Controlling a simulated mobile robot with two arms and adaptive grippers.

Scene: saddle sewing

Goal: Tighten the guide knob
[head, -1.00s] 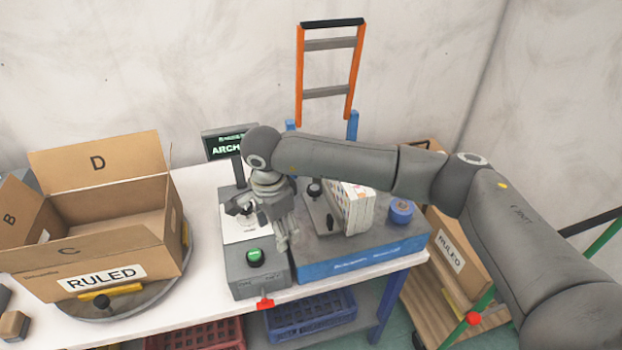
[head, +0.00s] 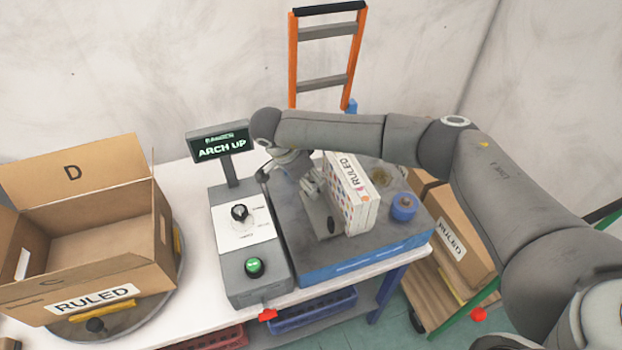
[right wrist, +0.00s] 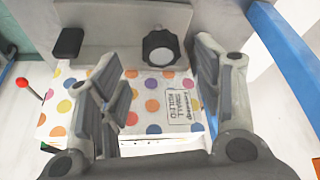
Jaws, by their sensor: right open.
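The guide is a grey plate (head: 320,216) standing against the dotted stack marked RULED (head: 353,196) on the blue-edged bench. In the right wrist view, a round black knob with a pale face (right wrist: 161,48) sits on the guide's grey plate (right wrist: 118,40). My right gripper (head: 312,184) is by the guide in the head view, its tips partly hard to make out. In the right wrist view the right gripper (right wrist: 165,80) is open, with the knob showing between its spread fingers, apart from both. My left gripper is out of view.
A control box (head: 250,288) with a black dial (head: 239,212) and green button (head: 254,267) stands left of the guide. Its display (head: 221,145) reads ARCH UP. A blue round part (head: 403,207) is right of the stack. An open carton (head: 84,225) stands at left.

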